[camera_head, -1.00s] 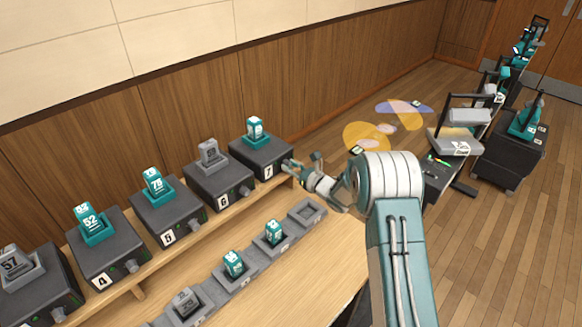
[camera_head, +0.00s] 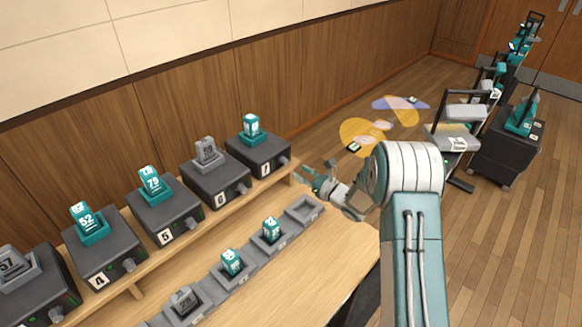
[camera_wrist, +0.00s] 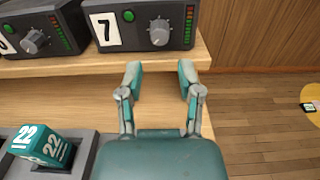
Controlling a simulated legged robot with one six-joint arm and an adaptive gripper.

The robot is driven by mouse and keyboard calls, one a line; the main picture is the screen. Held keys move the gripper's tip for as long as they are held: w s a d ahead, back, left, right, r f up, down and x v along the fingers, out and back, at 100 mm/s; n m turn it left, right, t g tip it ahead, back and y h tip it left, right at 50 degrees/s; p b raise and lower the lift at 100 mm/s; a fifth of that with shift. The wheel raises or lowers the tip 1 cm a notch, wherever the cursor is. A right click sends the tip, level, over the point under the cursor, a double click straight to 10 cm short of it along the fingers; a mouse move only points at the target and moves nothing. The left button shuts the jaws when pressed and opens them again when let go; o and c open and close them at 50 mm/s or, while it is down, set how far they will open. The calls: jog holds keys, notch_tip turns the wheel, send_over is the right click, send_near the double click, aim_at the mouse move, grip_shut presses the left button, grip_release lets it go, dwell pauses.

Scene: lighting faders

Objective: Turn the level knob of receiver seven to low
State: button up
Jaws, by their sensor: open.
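Receiver seven (camera_head: 250,155) is a dark box with a white 7 label, at the right end of the wooden shelf. In the wrist view its front (camera_wrist: 125,42) shows a grey level knob (camera_wrist: 158,32), a green light and a column of red and green lights. The knob appears to point roughly upward; its exact setting is hard to read. My gripper (camera_wrist: 160,76) is open and empty, its two teal fingers pointing toward the knob with a gap before it. In the head view my gripper (camera_head: 308,176) is just right of and in front of receiver seven.
Receiver six (camera_head: 215,180) stands just left of seven, its knob (camera_wrist: 36,41) close by. A teal pack marked 22 (camera_wrist: 42,146) sits in a charger tray below the shelf. Open floor lies to the right, with carts (camera_head: 505,145) beyond.

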jog(key=v, duration=0.5)
jog(key=shift+s+d+f, duration=0.1)
jog(key=shift+s+d, duration=0.2)
jog(key=shift+s, duration=0.1)
